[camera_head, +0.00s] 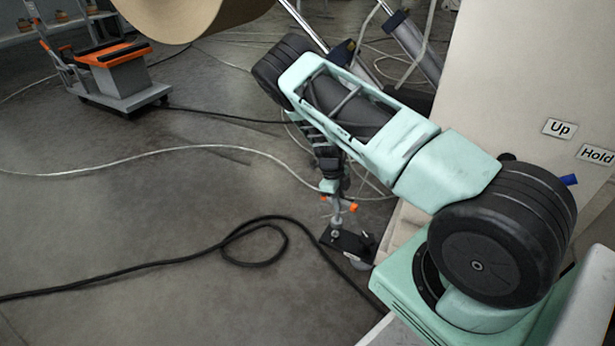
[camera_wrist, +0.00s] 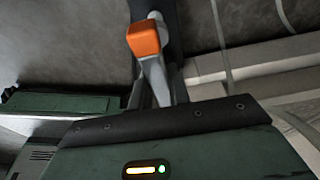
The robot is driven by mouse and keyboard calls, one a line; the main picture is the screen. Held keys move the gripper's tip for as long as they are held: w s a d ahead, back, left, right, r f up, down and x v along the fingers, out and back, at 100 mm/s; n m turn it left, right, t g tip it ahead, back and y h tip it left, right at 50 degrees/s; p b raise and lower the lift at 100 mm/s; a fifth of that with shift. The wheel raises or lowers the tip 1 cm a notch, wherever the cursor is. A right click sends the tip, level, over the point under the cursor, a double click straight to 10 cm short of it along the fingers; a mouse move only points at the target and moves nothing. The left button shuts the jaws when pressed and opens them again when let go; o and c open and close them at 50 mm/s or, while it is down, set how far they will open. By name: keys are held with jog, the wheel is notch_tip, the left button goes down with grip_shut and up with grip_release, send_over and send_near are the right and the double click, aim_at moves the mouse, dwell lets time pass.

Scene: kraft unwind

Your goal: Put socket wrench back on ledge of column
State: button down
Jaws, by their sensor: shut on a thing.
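In the wrist view, one grey finger with an orange tip (camera_wrist: 143,38) shows, and the other is mostly hidden. The gripper is shut on a small grey piece, which seems to be the socket wrench (camera_head: 336,221); its full shape is hard to make out. A dark flat piece (camera_head: 346,241) lies just under the fingertips; I cannot tell whether it touches the wrench. The pale column (camera_head: 510,75) stands at right.
The column carries "Up" (camera_head: 560,128) and "Hold" (camera_head: 597,154) labels. A black cable (camera_head: 150,262) loops on the floor left of my gripper. An orange-topped cart (camera_head: 120,80) stands at upper left, near a brown roll (camera_head: 190,15). The floor between is mostly open, crossed by cables.

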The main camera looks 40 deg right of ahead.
jog(key=w+a+r+n+t+p, duration=0.1)
jog(key=a+r+n+t, duration=0.1)
jog(key=a+r+n, duration=0.65)
jog(key=w+a+r+n+t+p, duration=0.15)
jog(key=a+r+n, duration=0.35)
jog(key=r+n, duration=0.6)
jog(key=a+r+n+t, duration=0.2)
jog(key=a+r+n, duration=0.5)
jog(key=r+n, duration=0.25)
jog(key=s+d+r+p, duration=0.1)
jog(key=d+r+p, duration=0.2)
jog(key=r+p, duration=0.5)
jog(key=s+d+r+p, duration=0.2)
jog(key=r+p, duration=0.3)
jog(key=p, duration=0.8)
jog(key=s+a+r+n+y+p, duration=0.1)
jog(key=s+a+r+n+p, duration=0.1)
jog(key=r+p, duration=0.8)
jog(key=s+a+p, duration=0.1)
jog(key=a+p, duration=0.1)
jog(key=p, duration=0.5)
jog(key=shift+s+a+n, duration=0.15)
jog(key=shift+n, duration=0.25)
